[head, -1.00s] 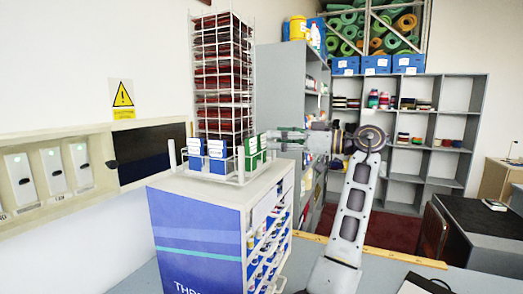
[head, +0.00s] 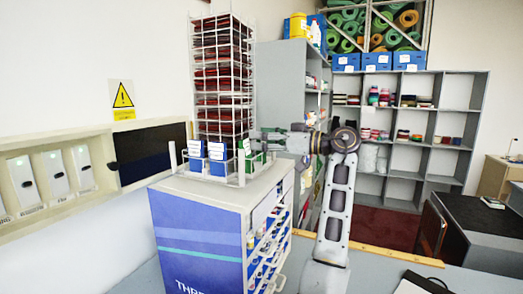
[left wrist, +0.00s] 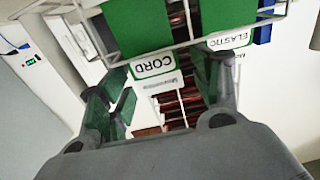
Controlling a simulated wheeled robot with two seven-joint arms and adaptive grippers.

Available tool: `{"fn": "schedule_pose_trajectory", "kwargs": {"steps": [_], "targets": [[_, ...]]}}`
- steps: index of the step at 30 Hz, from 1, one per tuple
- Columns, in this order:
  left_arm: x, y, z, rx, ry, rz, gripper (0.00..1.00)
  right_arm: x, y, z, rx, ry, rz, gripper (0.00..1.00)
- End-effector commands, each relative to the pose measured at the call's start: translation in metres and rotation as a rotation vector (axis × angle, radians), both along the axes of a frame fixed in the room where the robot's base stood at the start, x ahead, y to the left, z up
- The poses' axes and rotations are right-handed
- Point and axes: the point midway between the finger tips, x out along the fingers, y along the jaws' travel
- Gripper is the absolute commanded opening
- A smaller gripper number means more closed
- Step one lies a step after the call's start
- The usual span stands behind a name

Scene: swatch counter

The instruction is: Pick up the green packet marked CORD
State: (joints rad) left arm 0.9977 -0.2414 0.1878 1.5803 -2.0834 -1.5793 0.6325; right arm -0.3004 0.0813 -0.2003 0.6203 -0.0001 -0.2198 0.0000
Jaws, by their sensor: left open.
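The green packet marked CORD (left wrist: 138,28) shows upside down at the top of the left wrist view, its white label hanging toward the jaws. It stands in a wire rack. In the head view, green packets show at the rack's right end (head: 257,161), partly hidden by wires and gripper; I cannot tell there which one is CORD. My left gripper (head: 264,137) is just above and beside these packets. In the left wrist view its fingers (left wrist: 163,72) are spread, with the CORD label showing between the tips. Nothing is held. My right gripper is out of view.
A green packet marked ELASTIC (left wrist: 219,17) stands right beside CORD in the left wrist view. Blue packets (head: 217,168) fill the rack's left part. A tall wire tower of dark red swatches (head: 222,85) rises behind. The blue-sided cabinet (head: 205,230) carries the rack.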

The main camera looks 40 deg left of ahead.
Motion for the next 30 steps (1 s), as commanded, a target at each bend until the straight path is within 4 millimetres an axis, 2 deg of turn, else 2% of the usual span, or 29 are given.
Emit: {"fn": "schedule_pose_trajectory", "kwargs": {"steps": [13, 23, 30], "targets": [[-0.0003, 0.0004, -0.0002, 0.000, 0.000, 0.000, 0.64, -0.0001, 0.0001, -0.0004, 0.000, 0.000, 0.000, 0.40], [-0.0002, 0.0003, -0.0001, 0.000, 0.000, 0.000, 0.23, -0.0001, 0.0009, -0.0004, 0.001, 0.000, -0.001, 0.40], [-0.0002, 0.0003, 0.0000, 0.000, -0.001, 0.000, 0.22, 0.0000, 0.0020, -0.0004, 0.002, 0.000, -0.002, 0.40]]}}
